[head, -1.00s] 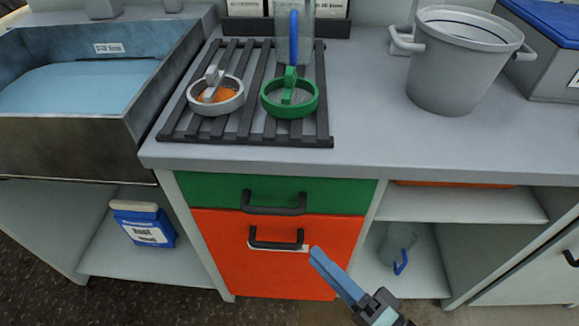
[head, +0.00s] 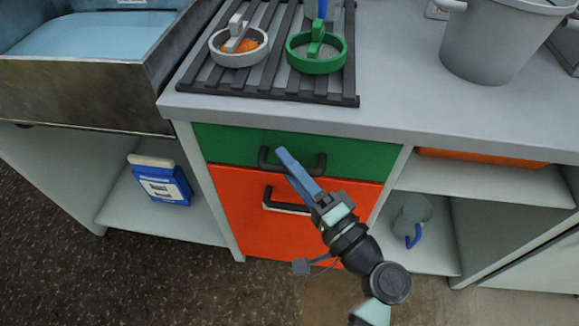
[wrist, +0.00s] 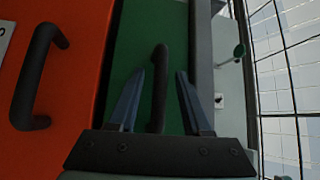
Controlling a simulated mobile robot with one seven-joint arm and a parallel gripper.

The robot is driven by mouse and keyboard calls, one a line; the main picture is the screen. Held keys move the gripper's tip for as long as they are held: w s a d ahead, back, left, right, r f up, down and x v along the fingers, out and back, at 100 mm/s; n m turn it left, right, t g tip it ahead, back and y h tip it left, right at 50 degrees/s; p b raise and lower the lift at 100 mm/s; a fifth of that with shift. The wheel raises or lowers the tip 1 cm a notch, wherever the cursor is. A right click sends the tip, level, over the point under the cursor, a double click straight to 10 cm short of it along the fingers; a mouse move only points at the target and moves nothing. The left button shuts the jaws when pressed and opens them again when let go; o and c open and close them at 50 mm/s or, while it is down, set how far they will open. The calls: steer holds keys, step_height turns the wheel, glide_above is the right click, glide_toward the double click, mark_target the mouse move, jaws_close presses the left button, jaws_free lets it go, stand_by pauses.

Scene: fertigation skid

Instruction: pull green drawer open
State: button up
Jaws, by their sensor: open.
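The green drawer (head: 365,158) sits shut under the counter, above an orange front, and has a dark bar handle (head: 318,165). My gripper (head: 281,152) reaches up to this handle in the head view and covers part of it. In the wrist view the green drawer front (wrist: 128,50) lies ahead. Its handle (wrist: 158,85) shows between the two blue fingers of my open gripper (wrist: 160,76), with a gap on each side. I cannot tell how deep the fingers reach around the bar.
The orange front (head: 230,205) below has its own dark handle (head: 270,198), close to my gripper. The counter edge (head: 290,117) overhangs above. Open shelves flank the drawers, with a blue-and-white container (head: 160,182) at left. A slatted rack (head: 270,85) with two rings lies on top.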

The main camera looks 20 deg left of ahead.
jaws_close()
stand_by(1.5)
